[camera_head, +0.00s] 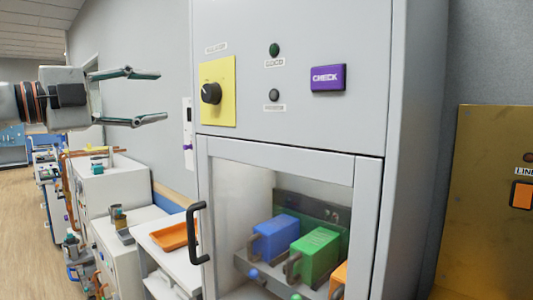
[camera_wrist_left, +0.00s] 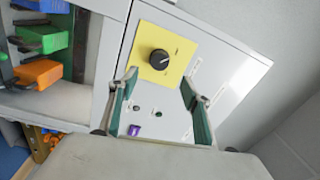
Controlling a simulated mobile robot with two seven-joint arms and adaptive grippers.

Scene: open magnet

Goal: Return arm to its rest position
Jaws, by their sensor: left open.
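My left gripper (camera_head: 140,97) is at the upper left of the head view, its two fingers spread and empty, pointing right towards the grey cabinet (camera_head: 290,60). In the left wrist view its fingers (camera_wrist_left: 160,100) are apart, with the cabinet front beyond them. The black knob (camera_head: 211,93) on its yellow plate (camera_head: 218,73) is right of the fingertips in the head view, and no finger touches it. The knob also shows in the left wrist view (camera_wrist_left: 159,59). My right gripper is not seen.
The cabinet's glazed door (camera_head: 235,170) has a black handle (camera_head: 197,233). Behind the glass are a blue block (camera_head: 275,237) and a green block (camera_head: 314,255). A purple CHECK button (camera_head: 328,78) is above. An orange tray (camera_head: 174,236) sits left. A brass panel (camera_head: 488,200) stands right.

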